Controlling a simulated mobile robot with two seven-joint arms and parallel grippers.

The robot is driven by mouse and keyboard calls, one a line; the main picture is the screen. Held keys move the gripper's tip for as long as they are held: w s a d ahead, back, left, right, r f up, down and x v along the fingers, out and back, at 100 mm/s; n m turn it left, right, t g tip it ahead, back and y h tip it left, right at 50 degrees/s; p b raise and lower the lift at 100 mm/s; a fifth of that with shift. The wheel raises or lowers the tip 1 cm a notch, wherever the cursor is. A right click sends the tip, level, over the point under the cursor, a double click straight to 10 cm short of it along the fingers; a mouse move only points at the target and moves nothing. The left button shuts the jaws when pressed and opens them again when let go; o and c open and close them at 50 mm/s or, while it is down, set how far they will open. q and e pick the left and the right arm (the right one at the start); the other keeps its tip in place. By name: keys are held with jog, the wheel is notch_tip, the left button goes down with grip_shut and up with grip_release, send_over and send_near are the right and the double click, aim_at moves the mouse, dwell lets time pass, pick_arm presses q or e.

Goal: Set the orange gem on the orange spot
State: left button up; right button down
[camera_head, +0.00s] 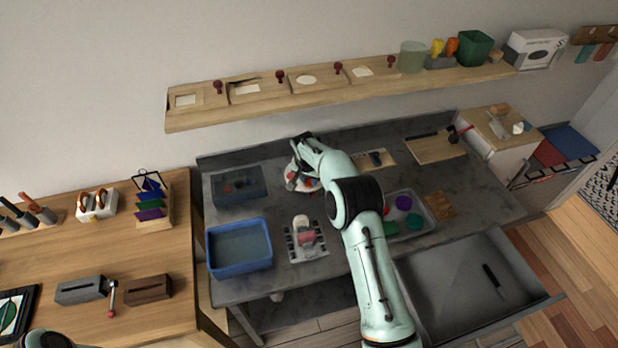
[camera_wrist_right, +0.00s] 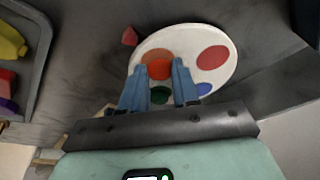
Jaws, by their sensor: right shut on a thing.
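A white round plate with coloured spots (camera_wrist_right: 227,75) lies on the dark grey worktop. It shows partly under my right arm in the head view. The orange spot (camera_wrist_right: 152,54) is at the plate's upper left in the wrist view, and the orange gem (camera_wrist_right: 159,71) overlaps its lower edge. My right gripper (camera_wrist_right: 158,74) is shut on the orange gem, its blue fingers on either side. I cannot tell whether the gem touches the plate. In the head view my right gripper (camera_head: 293,178) points down at the plate. My left gripper is out of view.
A red gem (camera_wrist_right: 130,37) lies just off the plate's edge. A dark grey bin (camera_head: 238,203) and a blue bin (camera_head: 271,253) stand left of the plate. A grey tray (camera_head: 431,222) with coloured pieces is at the right. An open drawer (camera_head: 440,290) is in front.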

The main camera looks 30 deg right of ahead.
jog(key=shift+s+f, duration=0.1)
jog(key=shift+f, duration=0.05)
jog(key=c, duration=0.8)
grip_release()
jog(key=v, duration=1.2)
jog(key=shift+b, duration=0.3)
